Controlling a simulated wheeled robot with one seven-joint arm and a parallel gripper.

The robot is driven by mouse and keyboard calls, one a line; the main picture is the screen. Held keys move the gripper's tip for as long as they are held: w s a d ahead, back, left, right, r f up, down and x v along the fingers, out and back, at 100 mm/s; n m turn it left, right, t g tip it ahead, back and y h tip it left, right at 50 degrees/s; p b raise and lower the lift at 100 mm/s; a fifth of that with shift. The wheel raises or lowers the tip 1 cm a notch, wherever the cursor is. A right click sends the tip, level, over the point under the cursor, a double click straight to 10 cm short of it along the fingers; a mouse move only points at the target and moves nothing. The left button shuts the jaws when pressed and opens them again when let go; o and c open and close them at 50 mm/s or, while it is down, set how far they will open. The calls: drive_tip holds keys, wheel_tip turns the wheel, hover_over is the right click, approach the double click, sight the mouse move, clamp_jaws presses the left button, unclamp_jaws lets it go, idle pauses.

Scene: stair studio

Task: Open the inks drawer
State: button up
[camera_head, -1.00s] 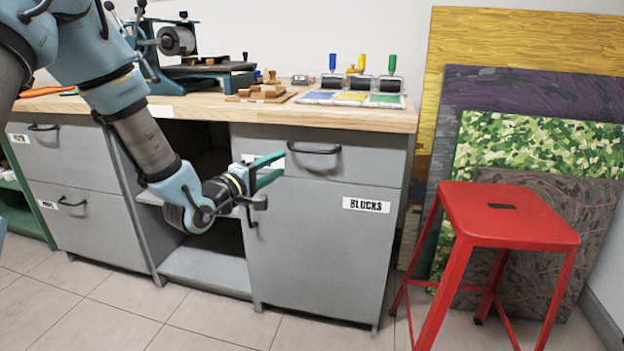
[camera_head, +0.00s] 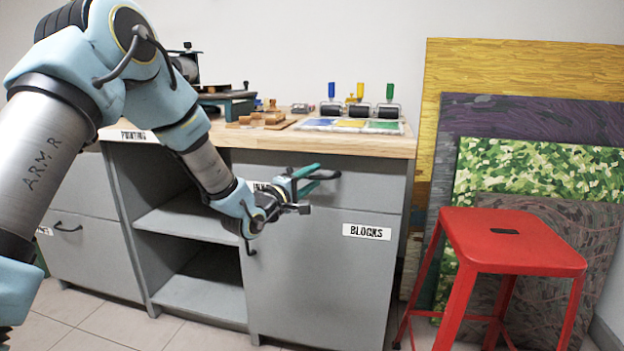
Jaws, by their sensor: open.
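The upper right drawer (camera_head: 375,182) of the grey cabinet is closed. Its white label (camera_head: 260,186) is mostly covered by my gripper, so I cannot read it in full. The dark bar handle (camera_head: 331,176) on that drawer is partly hidden behind the fingers. My gripper (camera_head: 314,179) is open, with its teal fingers pointing right and overlapping the handle in the picture. I cannot tell whether they touch the handle, and nothing is seen held between them.
Below is a door labelled BLOCKS (camera_head: 367,232). Open shelves (camera_head: 190,222) lie to its left. A wooden worktop (camera_head: 370,143) above carries rollers and ink pads (camera_head: 350,125). A red stool (camera_head: 510,240) stands front right, before leaning boards (camera_head: 540,110).

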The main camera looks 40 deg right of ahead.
clamp_jaws()
idle(0.4)
idle(1.1)
